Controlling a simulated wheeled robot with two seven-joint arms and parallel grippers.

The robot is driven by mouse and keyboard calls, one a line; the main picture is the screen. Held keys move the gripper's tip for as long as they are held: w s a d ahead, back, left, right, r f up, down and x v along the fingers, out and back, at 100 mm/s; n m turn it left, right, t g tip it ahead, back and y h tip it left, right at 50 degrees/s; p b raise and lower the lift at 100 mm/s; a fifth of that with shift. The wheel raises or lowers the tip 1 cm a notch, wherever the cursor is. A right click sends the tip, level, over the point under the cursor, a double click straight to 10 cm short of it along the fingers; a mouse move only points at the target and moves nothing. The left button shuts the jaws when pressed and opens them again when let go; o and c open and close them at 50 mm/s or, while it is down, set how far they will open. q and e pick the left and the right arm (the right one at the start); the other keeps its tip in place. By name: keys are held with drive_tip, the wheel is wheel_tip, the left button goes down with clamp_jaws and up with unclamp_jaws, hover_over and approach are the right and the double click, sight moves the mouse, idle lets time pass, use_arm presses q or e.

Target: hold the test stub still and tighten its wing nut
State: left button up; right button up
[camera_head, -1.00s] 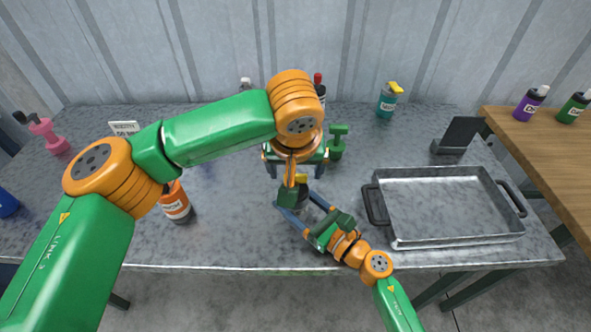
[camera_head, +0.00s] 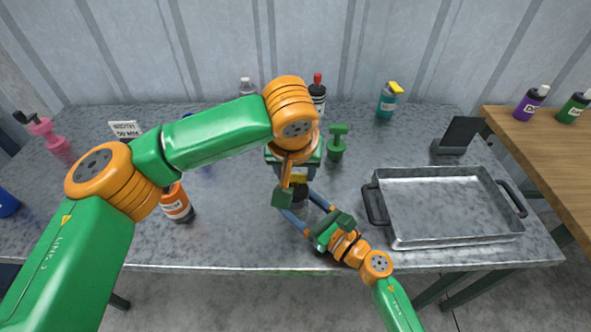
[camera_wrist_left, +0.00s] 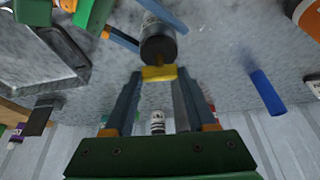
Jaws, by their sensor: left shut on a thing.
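The test stub (camera_head: 299,193) is a dark upright cylinder near the table's front middle, partly hidden by my left arm. It also shows in the left wrist view (camera_wrist_left: 158,42). Its yellow wing nut (camera_wrist_left: 159,73) sits on top and shows in the head view (camera_head: 299,175). My left gripper (camera_wrist_left: 158,80) is over the stub, its two fingers on either side of the wing nut and shut on it. My right gripper (camera_head: 299,206) reaches in low from the front right. Its blue-grey fingers lie on both sides of the stub's body and appear closed on it.
A grey metal tray (camera_head: 450,239) with dark handles lies to the right. An orange bottle (camera_head: 177,204) stands left of the stub. A green stand (camera_head: 337,145), a red-capped bottle (camera_head: 317,92) and a teal bottle (camera_head: 387,104) stand behind. A dark holder (camera_head: 455,138) is at the back right.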

use_arm(q)
drive_tip(key=m+h, duration=0.1)
drive_tip(key=m, duration=0.2)
drive_tip(key=shift+a+m, duration=0.1)
drive_tip(key=shift+m, duration=0.3)
drive_tip(key=m+h, duration=0.1)
drive_tip(key=m, duration=0.1)
drive_tip(key=m+g+h, duration=0.1)
drive_tip(key=m, duration=0.1)
drive_tip(key=shift+w+a+m, duration=0.1)
drive_tip(key=shift+a+m, duration=0.05)
drive_tip(key=shift+m, duration=0.15)
drive_tip(key=m+g, duration=0.1)
drive_tip(key=m, duration=0.3)
drive_tip(key=shift+w+g+h, duration=0.1)
drive_tip(key=shift+g+h, duration=0.3)
drive_tip(key=shift+w+a+m+g, duration=0.1)
drive_tip(key=shift+m+g, duration=0.3)
drive_tip(key=shift+m, duration=0.75)
drive_tip(key=shift+w+m+g, duration=0.1)
drive_tip(key=shift+m+g, duration=0.3)
drive_tip(key=shift+m, duration=0.75)
drive_tip(key=o, duration=1.4)
drive_tip(key=shift+s, duration=0.1)
drive_tip(key=shift+r, duration=0.1)
